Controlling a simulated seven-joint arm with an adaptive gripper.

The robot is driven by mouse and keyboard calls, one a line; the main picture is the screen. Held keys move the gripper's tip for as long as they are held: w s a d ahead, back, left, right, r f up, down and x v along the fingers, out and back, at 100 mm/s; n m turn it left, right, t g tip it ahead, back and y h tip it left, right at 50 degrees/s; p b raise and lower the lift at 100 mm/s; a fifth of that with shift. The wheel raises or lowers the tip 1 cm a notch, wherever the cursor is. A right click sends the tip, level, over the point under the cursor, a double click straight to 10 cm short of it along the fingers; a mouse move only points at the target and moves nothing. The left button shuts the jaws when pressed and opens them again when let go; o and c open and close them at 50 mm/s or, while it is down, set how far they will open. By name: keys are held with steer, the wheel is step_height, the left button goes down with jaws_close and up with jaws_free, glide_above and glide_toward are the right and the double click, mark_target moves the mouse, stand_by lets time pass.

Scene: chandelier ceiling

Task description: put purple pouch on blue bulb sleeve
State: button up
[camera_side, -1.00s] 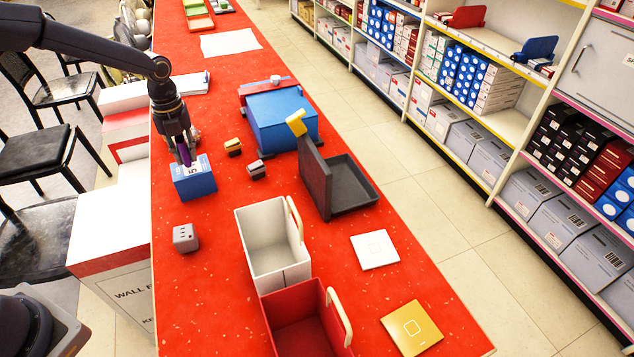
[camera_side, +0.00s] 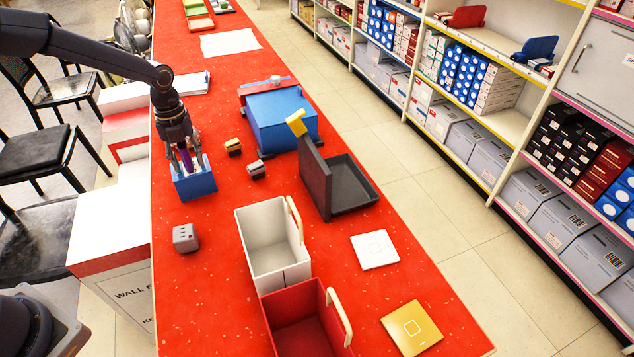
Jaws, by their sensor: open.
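The blue bulb sleeve (camera_side: 197,188) is a small blue box standing on the red counter at the left. My gripper (camera_side: 189,168) points down at its top, with its fingers spread apart. The purple pouch (camera_side: 187,159) shows as a narrow purple strip between the open fingers, at the top of the sleeve. Its lower end seems to meet the sleeve, but I cannot tell exactly how it rests. The fingers hide most of the sleeve's top face.
A grey cube (camera_side: 185,238) sits in front of the sleeve. Small blocks (camera_side: 233,147) lie to its right, near a blue box (camera_side: 281,122). A white bin (camera_side: 268,243), a red bin (camera_side: 303,333) and a dark open case (camera_side: 350,187) stand farther right.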

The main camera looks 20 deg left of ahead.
mark_target(181, 144)
step_height(181, 144, up, 12)
steer(key=shift+r, duration=0.15)
steer(key=s+d+r+n+t+y, duration=0.1)
steer(key=s+d+r+n, duration=0.2)
steer(key=s+r+n, duration=0.4)
steer(key=s+d+r+n+t+y, duration=0.1)
steer(key=s+d+r+n+t, duration=0.15)
steer(key=s+r+n, duration=0.45)
steer(key=s+d+f+n+t+h, duration=0.2)
steer(key=s+d+n, duration=0.1)
steer(key=s+n, duration=1)
steer(key=shift+o, duration=0.2)
